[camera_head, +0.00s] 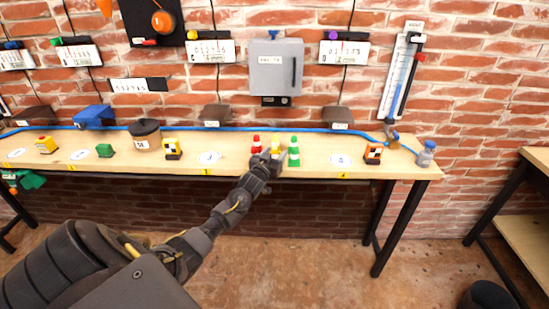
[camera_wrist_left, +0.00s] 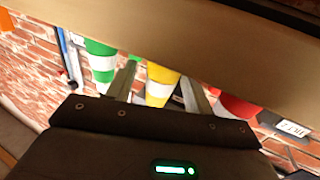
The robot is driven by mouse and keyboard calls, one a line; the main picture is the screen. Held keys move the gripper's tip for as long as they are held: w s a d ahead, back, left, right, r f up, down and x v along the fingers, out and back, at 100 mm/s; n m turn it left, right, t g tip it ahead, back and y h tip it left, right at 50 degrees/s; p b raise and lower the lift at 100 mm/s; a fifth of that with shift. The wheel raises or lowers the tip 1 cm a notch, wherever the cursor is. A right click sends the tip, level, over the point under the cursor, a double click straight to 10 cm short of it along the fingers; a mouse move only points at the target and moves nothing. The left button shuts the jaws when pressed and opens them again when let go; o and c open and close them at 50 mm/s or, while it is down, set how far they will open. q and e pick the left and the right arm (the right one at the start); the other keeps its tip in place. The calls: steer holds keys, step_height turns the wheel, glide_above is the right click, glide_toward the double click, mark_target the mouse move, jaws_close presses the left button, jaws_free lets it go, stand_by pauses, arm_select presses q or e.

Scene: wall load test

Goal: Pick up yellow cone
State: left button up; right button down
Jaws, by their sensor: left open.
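The yellow cone (camera_head: 276,141), with a white band, stands on the wooden workbench between the red cone (camera_head: 256,144) and the green cone (camera_head: 294,152). My left gripper (camera_head: 267,157) is at the bench's front edge, close in front of the cones and partly covering the yellow one. In the left wrist view, the open fingers (camera_wrist_left: 160,82) lie on either side of the yellow cone (camera_wrist_left: 160,75). The green cone (camera_wrist_left: 101,60) is outside the left finger and the red cone (camera_wrist_left: 238,105) outside the right one. Contact cannot be told. My right gripper is not in view.
The workbench (camera_head: 225,167) runs along a brick wall. An orange-black block (camera_head: 373,153) and a small blue-capped jar (camera_head: 426,154) stand to the right. A grey box (camera_head: 276,69) hangs above.

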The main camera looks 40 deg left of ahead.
arm_select(q)
steer(key=shift+c, duration=0.4)
steer(key=c, duration=0.9)
steer(key=shift+c, duration=0.2)
steer(key=shift+r, duration=0.15)
